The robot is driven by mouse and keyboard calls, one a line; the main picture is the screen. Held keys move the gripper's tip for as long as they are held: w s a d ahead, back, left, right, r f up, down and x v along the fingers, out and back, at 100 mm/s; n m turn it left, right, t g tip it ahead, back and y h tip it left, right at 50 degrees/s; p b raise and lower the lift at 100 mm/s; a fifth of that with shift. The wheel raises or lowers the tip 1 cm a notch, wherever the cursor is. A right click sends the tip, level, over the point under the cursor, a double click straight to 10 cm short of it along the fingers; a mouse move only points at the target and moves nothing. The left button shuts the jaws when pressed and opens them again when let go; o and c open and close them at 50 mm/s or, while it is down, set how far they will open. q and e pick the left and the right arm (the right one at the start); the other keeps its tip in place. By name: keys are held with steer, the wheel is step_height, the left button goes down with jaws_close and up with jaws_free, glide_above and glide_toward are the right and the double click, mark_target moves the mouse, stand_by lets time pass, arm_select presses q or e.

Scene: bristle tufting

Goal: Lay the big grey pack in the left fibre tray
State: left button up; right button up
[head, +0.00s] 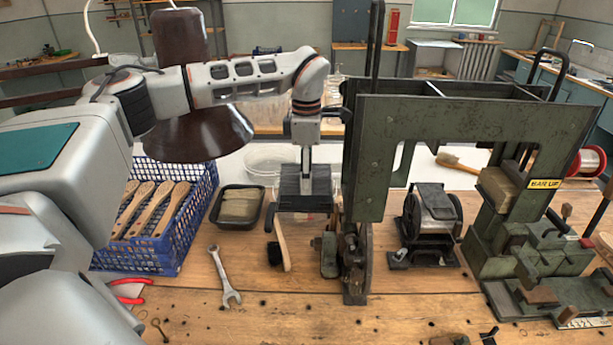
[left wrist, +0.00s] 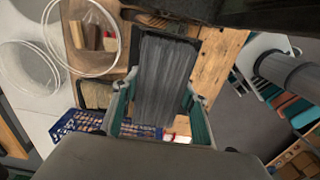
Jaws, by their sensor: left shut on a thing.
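The big grey pack (left wrist: 165,75) is a dark grey, streaked block between the two fingers of my left gripper (left wrist: 160,95) in the left wrist view. In the head view, my left gripper (head: 304,192) points down and is shut on the pack (head: 303,178), left of the green machine frame. A black tray (head: 216,220) holding khaki-tan bundles stands to the left of the gripper. It also shows left of the pack in the left wrist view (left wrist: 82,97). I cannot tell which tray, if any, is under the pack. My right gripper is not in view.
A blue crate (head: 190,225) of wooden brush handles stands at the left. A wrench (head: 224,275) and a black-bristled brush (head: 281,245) lie near the front. A clear bowl (head: 262,158) is behind the tray. The tall green machine (head: 450,125) is close on the right.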

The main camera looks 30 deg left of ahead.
arm_select(q)
steer(key=shift+f, duration=1.15)
stand_by(1.4)
steer(key=o, duration=1.2)
steer(key=o, duration=0.4)
steer(key=shift+r, duration=0.15)
steer(key=shift+r, duration=3.85)
